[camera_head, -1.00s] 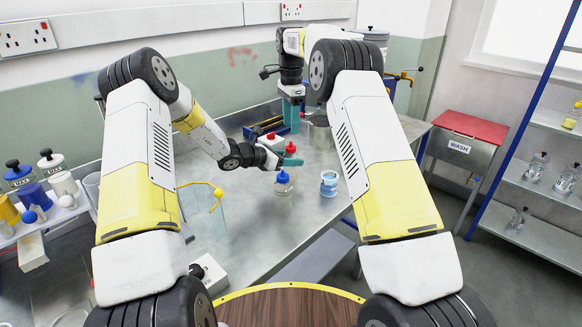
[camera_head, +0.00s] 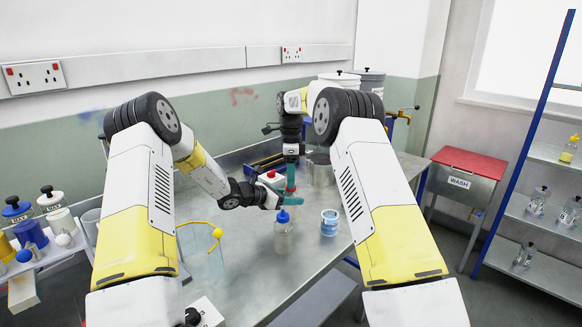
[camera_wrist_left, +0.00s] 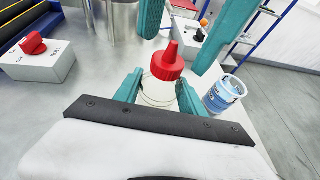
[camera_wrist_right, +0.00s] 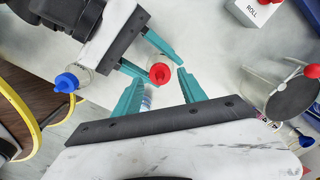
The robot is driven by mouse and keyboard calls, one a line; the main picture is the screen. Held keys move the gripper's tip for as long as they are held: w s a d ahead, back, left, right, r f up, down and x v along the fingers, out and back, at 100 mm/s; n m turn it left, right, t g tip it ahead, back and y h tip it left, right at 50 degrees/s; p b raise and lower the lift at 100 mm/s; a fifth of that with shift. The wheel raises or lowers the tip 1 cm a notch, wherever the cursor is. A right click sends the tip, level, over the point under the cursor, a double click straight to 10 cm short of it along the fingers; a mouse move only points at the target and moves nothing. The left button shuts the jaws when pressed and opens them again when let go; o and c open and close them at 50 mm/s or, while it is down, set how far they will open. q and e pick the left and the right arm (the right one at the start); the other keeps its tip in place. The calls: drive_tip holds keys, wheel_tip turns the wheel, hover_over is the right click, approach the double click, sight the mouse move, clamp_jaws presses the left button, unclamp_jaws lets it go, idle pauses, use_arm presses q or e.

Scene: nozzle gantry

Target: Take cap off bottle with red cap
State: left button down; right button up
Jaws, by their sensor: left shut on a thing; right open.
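The bottle (camera_wrist_left: 158,90) is whitish and see-through, with a red pointed cap (camera_wrist_left: 165,62) on top. It stands upright between the teal fingers of my left gripper (camera_wrist_left: 159,92), which is shut on its body. In the head view my left gripper (camera_head: 280,199) is above the bench, behind the blue-capped bottle. My right gripper (camera_wrist_right: 160,97) is open, pointing down, with the red cap (camera_wrist_right: 159,73) between or just past its fingertips; contact cannot be told. My right gripper (camera_head: 291,178) mostly hides the cap in the head view.
A blue-capped bottle (camera_head: 283,222) stands in front of the grippers. A blue-and-white jar (camera_head: 329,222) stands to its right. A control box with a red knob (camera_wrist_left: 40,64) and a metal cylinder (camera_head: 320,171) are behind. The front middle of the bench (camera_head: 240,270) is clear.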

drive_tip(key=shift+f, duration=1.15)
